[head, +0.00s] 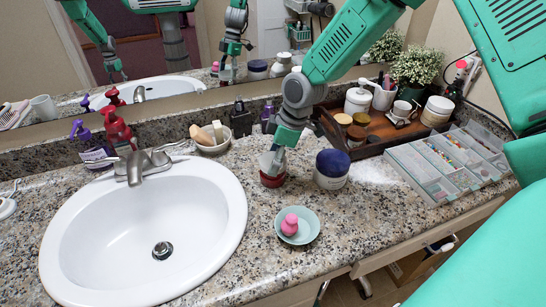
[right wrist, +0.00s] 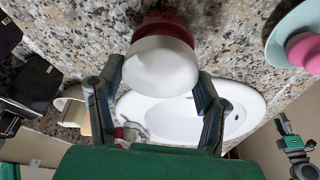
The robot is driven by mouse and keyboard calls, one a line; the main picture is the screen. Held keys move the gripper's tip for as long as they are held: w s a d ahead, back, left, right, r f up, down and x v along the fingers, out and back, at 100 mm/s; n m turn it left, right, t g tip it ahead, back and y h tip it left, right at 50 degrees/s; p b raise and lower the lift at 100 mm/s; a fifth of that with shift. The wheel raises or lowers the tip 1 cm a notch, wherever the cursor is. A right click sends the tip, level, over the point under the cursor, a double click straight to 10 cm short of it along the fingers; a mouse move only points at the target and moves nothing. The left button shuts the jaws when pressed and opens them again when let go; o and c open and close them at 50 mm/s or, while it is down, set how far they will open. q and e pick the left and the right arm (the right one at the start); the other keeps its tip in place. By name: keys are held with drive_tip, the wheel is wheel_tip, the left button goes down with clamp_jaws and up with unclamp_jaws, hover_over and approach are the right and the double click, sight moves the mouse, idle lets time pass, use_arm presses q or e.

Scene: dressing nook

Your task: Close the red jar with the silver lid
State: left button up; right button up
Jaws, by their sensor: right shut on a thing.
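The red jar (head: 272,180) stands on the granite counter right of the sink. The pale silver lid (head: 266,160) is directly above it, between the fingers of my right gripper (head: 278,152), which points down and is shut on it. In the right wrist view the lid (right wrist: 160,70) fills the space between the fingertips and hides most of the red jar (right wrist: 166,24) behind it. I cannot tell whether the lid touches the jar's rim. My left gripper (right wrist: 293,146) shows small at the right edge of the right wrist view, its jaws unclear.
A blue-lidded jar (head: 332,168) stands close on the right. A teal bowl (head: 313,229) with a pink item (head: 290,225) is in front. A soap dish (head: 212,147), a wooden tray (head: 357,153) and a clear organizer (head: 421,181) stand around. The sink (head: 215,240) is left.

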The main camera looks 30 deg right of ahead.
drive_tip(key=shift+f, duration=0.9)
idle(1.4)
drive_tip(key=o, duration=1.2)
drive_tip(key=shift+r, duration=0.1)
wheel_tip(320, 180, up, 4)
drive_tip(key=p, duration=0.4)
drive_tip(key=shift+r+p, duration=0.25)
drive_tip(key=shift+p, duration=0.1)
drive_tip(key=shift+f, duration=0.1)
drive_tip(key=c, duration=1.6)
